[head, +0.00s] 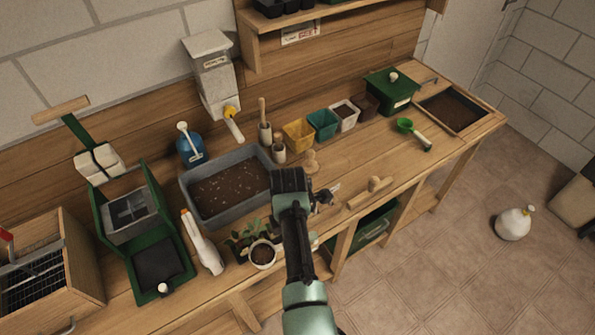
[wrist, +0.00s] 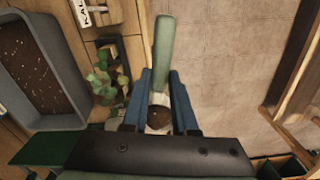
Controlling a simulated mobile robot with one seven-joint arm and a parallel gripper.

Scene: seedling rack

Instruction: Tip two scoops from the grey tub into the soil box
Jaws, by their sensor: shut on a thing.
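The grey tub (head: 186,187) stands at the left middle of the bench, holding brown soil with white specks. It also shows at the left of the wrist view (wrist: 62,92). A wood-framed box of dark soil (head: 488,109), taken as the soil box, is at the bench's right end. A green scoop with a pale handle (head: 405,125) lies left of it. My gripper (head: 318,197) is above the bench front, right of the tub.
Seedlings (head: 245,236) and a white pot (head: 262,255) stand before the tub, beside a white bottle (head: 203,246). Coloured pots (head: 322,124) and a lidded green box (head: 392,92) line the back. A wooden handled piece (head: 370,192) lies at the front edge.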

